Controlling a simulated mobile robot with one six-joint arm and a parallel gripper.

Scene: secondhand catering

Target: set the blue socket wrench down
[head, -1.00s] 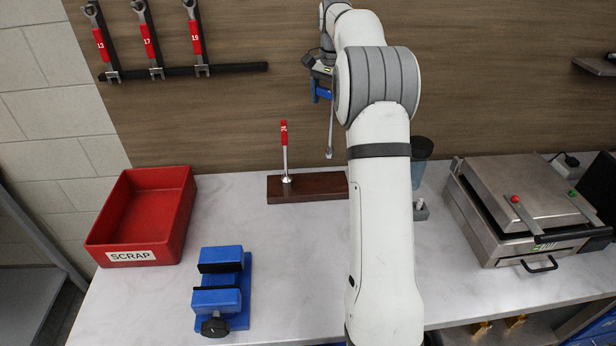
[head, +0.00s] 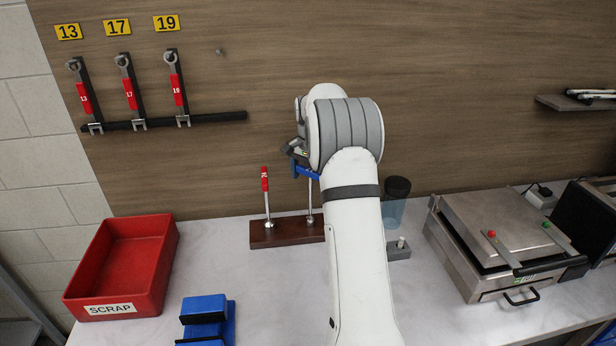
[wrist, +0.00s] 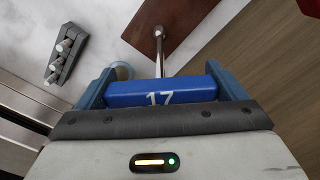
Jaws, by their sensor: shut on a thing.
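The blue socket wrench (head: 306,171), marked 17 in the wrist view (wrist: 160,95), is upright with its metal shaft pointing down. My gripper (head: 300,166) is shut on its blue handle; in the wrist view the fingers (wrist: 161,90) sit at both ends of the handle. The shaft's lower end meets the dark wooden block (head: 285,231) on the counter, near the block's right part, which my arm partly hides. The block also shows in the wrist view (wrist: 183,14). I cannot tell whether the end sits in a hole. A red-handled wrench (head: 265,190) stands upright in the block, to the left.
A red SCRAP bin (head: 120,221) and a blue clamp (head: 206,308) are at left. A metal grill press (head: 490,235) is farther right. Red-handled wrenches (head: 130,95) hang on the wall.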

